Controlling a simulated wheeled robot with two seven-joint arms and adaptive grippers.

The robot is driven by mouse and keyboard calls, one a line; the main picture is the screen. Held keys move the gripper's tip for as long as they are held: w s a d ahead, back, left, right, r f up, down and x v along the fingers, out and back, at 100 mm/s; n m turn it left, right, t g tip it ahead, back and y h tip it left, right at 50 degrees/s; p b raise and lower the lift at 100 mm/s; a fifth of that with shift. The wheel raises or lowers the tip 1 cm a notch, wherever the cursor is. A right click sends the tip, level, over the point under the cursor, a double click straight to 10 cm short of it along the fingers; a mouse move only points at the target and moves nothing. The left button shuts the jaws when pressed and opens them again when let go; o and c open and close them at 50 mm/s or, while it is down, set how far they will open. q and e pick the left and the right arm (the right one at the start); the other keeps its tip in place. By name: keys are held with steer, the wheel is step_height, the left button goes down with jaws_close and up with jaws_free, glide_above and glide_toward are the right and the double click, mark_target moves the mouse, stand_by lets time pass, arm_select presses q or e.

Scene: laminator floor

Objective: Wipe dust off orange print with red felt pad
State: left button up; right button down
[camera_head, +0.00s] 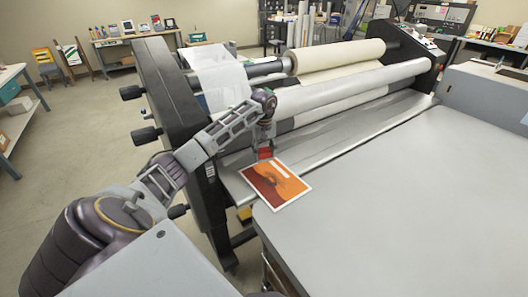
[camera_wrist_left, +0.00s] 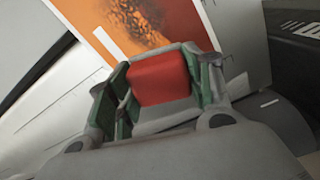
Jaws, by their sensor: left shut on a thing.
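The orange print (camera_head: 276,185) has a white border and lies on the laminator's flat feed table, near its left end. A dark, speckled patch shows on the print in the left wrist view (camera_wrist_left: 140,22). My left gripper (camera_head: 265,151) is at the print's far edge, pointing down. It is shut on the red felt pad (camera_wrist_left: 158,78), which sits between its green-edged fingers. The pad (camera_head: 265,154) also shows in the head view, at or just above the print; I cannot tell whether it touches. My right gripper is out of view.
The laminator's black side frame (camera_head: 178,125) stands close to the left of my arm. Long rollers (camera_head: 345,88) run behind the print. A wide grey table (camera_head: 400,200) at the right is bare. Shelves and a workbench (camera_head: 135,38) stand at the back.

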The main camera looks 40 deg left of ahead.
mark_target(264, 160)
arm_select(q)
steer(key=shift+f, duration=0.1)
steer(key=shift+f+b, duration=1.35)
steer(key=shift+f, duration=1)
steer(key=shift+f+b, duration=0.3)
steer(key=shift+f, duration=0.25)
steer(key=shift+f, duration=0.1)
steer(key=shift+f+b, duration=0.65)
steer(key=shift+f, duration=0.25)
steer(key=shift+s, duration=0.1)
steer(key=shift+s+d+p, duration=0.25)
steer(key=shift+d+p, duration=0.05)
steer(key=shift+d, duration=0.8)
steer(key=shift+s+d, duration=0.1)
steer(key=shift+d, duration=0.35)
